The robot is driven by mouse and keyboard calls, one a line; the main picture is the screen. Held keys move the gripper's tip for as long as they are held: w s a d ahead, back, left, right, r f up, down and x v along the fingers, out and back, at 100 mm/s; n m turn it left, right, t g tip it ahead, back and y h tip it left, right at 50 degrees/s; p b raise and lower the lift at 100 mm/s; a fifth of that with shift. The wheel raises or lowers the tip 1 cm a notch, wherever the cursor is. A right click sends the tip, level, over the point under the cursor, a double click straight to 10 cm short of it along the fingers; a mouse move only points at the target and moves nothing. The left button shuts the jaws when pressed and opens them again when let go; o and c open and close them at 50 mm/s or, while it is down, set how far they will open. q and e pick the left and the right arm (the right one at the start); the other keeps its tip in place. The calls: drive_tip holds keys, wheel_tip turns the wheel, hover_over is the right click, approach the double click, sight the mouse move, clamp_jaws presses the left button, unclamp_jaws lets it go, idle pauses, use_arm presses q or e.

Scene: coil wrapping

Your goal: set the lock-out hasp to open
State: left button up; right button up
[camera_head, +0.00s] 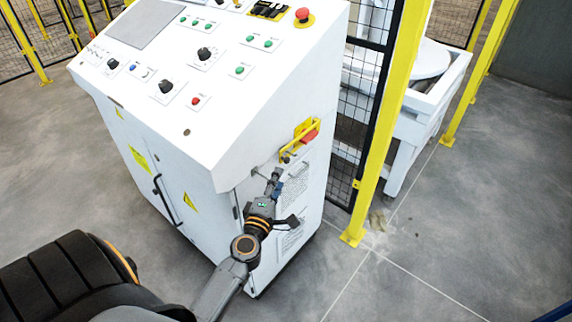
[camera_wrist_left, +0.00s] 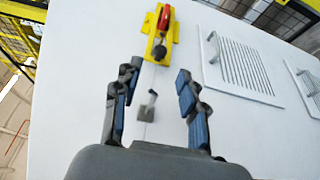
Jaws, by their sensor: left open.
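A yellow plate (camera_wrist_left: 153,38) with a red handle (camera_wrist_left: 165,18) and a dark round knob is fixed to the cabinet's white side. The yellow plate (camera_head: 299,137) also shows in the head view, above my left gripper (camera_head: 275,181). A small grey metal tab (camera_wrist_left: 147,108), possibly the lock-out hasp, stands out from the panel just below the plate. In the left wrist view my left gripper (camera_wrist_left: 157,76) is open and empty, with the tab seen between its fingers. I cannot tell whether the fingers touch the panel. My right gripper is out of view.
The white control cabinet (camera_head: 150,131) has buttons and knobs on its sloped top. Vented covers (camera_wrist_left: 240,65) sit on the side panel to the right in the wrist view. A yellow fence post (camera_head: 382,130) with black mesh stands close to the right. Open floor lies at lower right.

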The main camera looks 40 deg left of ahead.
use_arm(q)
drive_tip(key=x, duration=0.7)
drive_tip(key=shift+f, duration=0.1)
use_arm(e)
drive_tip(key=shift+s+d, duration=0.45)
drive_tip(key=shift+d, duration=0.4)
use_arm(q)
clamp_jaws()
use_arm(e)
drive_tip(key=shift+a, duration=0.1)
